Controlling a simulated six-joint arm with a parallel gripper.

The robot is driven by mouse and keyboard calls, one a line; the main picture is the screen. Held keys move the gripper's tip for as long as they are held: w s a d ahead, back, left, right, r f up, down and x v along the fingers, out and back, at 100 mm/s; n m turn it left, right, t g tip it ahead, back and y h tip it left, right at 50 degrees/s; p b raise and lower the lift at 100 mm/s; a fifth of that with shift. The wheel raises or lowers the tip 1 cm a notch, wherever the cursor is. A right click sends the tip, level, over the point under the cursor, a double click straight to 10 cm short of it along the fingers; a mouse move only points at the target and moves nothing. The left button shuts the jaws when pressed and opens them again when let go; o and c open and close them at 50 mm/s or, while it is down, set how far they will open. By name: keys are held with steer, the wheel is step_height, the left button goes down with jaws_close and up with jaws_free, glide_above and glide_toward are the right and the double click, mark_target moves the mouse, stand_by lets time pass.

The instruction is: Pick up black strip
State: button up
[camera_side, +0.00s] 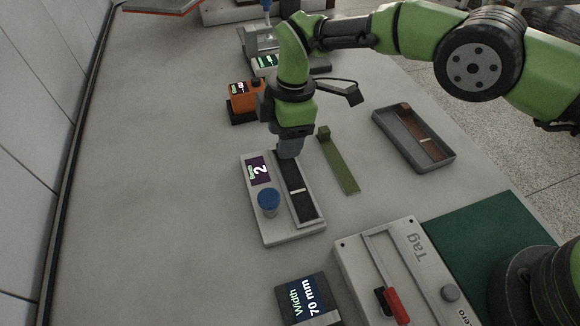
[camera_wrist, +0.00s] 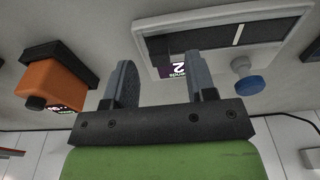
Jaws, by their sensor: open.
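The black strip (camera_side: 300,191) lies in the long recess of a pale device (camera_side: 267,232); a thin white line crosses it. In the wrist view the black strip (camera_wrist: 215,40) shows beyond the fingers, on the device's far side. My gripper (camera_side: 289,149) points down over the far end of the strip and hides that end in the side view. In the wrist view my gripper (camera_wrist: 163,75) is open, with nothing seen held between its fingers. I cannot tell whether the fingertips touch the strip or device.
The device has a blue knob (camera_side: 268,200) and a display reading 2. An orange box (camera_side: 245,97) stands behind left. A green strip (camera_side: 340,165) lies right, then a grey tray (camera_side: 447,158) with a brown strip. A Tag device (camera_side: 352,262) and Width display (camera_side: 306,297) are in front.

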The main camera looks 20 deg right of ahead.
steer(key=shift+a+f, duration=0.1)
steer(key=shift+f, duration=0.95)
jaws_close()
